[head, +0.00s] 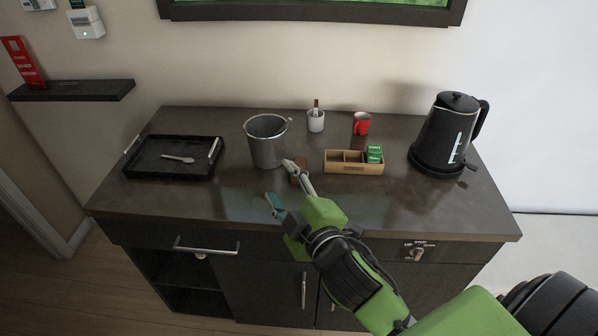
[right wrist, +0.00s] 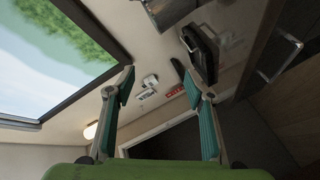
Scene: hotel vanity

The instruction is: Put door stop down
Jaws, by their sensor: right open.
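My left gripper is out of view.
A metal ice bucket (head: 267,150) stands just behind the gripper. A black tray (head: 150,170) holds a spoon at left.

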